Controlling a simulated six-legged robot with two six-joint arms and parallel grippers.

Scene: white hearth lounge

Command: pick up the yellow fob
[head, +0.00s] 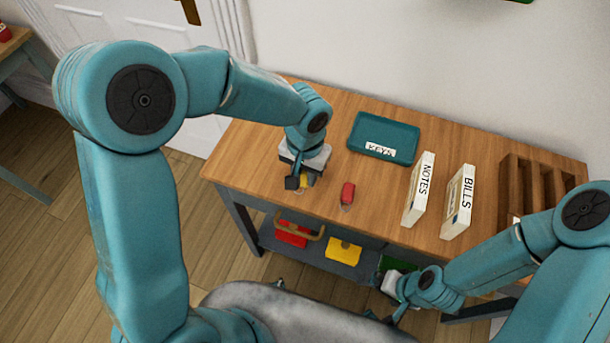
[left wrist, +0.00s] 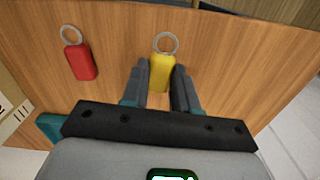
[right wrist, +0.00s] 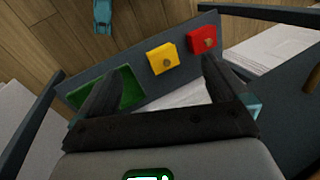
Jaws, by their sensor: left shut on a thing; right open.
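The yellow fob (left wrist: 161,72) with its metal ring lies between the fingers of my left gripper (left wrist: 160,80) in the left wrist view. The gripper is shut on it, at the tabletop. In the head view the yellow fob (head: 304,181) is mostly hidden by my left gripper (head: 298,182). I cannot tell whether the fob still touches the wood. My right gripper (right wrist: 160,80) is open and empty, low in front of the table. It also shows in the head view (head: 393,309).
A red fob (head: 347,193) lies right of the left gripper. A teal KEYS tray (head: 385,155), NOTES box (head: 419,190), BILLS box (head: 459,202) and wooden rack (head: 540,190) stand on the table (head: 262,150). Red (right wrist: 202,38), yellow (right wrist: 163,58) and green (right wrist: 128,90) items sit on the lower shelf.

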